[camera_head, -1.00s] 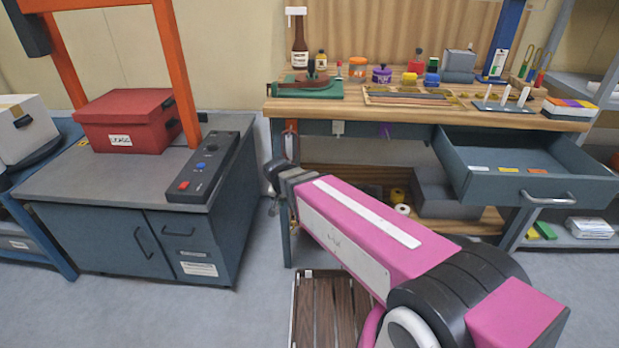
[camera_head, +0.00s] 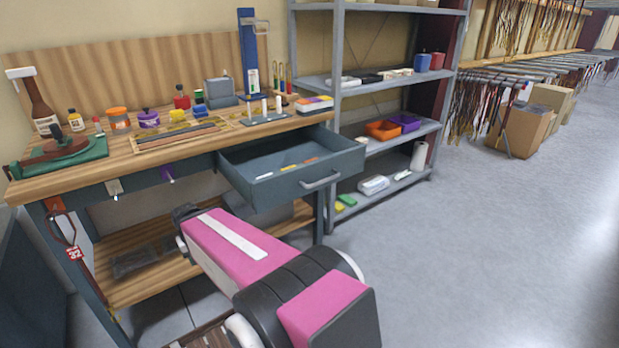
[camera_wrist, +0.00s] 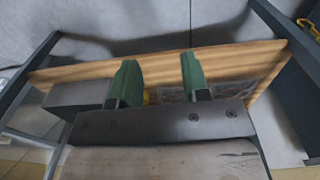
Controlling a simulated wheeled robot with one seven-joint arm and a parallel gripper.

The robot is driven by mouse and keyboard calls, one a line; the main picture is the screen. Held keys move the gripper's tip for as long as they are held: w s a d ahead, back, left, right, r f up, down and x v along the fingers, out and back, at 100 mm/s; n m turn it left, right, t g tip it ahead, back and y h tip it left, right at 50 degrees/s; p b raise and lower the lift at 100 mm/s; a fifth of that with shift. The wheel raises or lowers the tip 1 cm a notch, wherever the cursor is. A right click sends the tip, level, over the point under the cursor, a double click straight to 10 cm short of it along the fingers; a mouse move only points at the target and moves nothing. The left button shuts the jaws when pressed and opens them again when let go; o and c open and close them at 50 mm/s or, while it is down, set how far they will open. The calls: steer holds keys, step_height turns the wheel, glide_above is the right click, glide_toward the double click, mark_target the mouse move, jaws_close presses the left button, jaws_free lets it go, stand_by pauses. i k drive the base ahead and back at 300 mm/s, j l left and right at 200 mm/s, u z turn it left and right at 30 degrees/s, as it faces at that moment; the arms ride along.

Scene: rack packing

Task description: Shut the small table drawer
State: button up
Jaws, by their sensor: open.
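The small table drawer (camera_head: 318,188) is blue-grey with a metal bar handle (camera_head: 322,180). It is pulled out from under the right part of the wooden workbench top (camera_head: 150,148), and a few small coloured items lie inside it. My gripper shows in the wrist view with its two green fingers (camera_wrist: 160,82) apart and nothing between them. The wrist view shows the bench's lower wooden shelf (camera_wrist: 250,57) beyond the fingers. In the head view my pink arm reaches low in front of the bench, below and left of the drawer. The fingers are hidden there.
A grey metal shelf rack (camera_head: 338,90) stands right of the bench, close to the open drawer. Open floor (camera_head: 480,240) lies to the right. Bottles, jars and tools crowd the bench top. Cardboard boxes (camera_head: 520,130) stand farther back.

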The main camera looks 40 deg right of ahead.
mark_target(339, 157)
steer(key=l+u, duration=0.15)
steer(key=u, duration=0.25)
steer(key=k+l+u, duration=0.1)
steer(key=u, duration=0.7)
steer(key=k+l+u, duration=0.25)
steer(key=k+u, duration=0.25)
steer(key=k+z, duration=0.2)
steer(key=z, duration=0.2)
steer(key=k+z, duration=0.15)
steer(key=z, duration=0.25)
steer(key=k+z, duration=0.15)
steer(key=z, duration=0.35)
steer(key=k+l+z, duration=0.15)
steer(key=z, duration=0.3)
steer(key=i+j, duration=0.1)
steer(key=j, duration=0.25)
steer(key=i+j, duration=0.1)
steer(key=j, duration=0.2)
steer(key=k+j, duration=0.15)
steer(key=j, duration=0.2)
steer(key=k+j+z, duration=0.1)
steer(key=j, duration=0.2)
steer(key=k+j, duration=0.15)
steer(key=j, duration=0.2)
steer(key=k+j, duration=0.15)
steer(key=k, duration=0.15)
steer(key=z, duration=0.05)
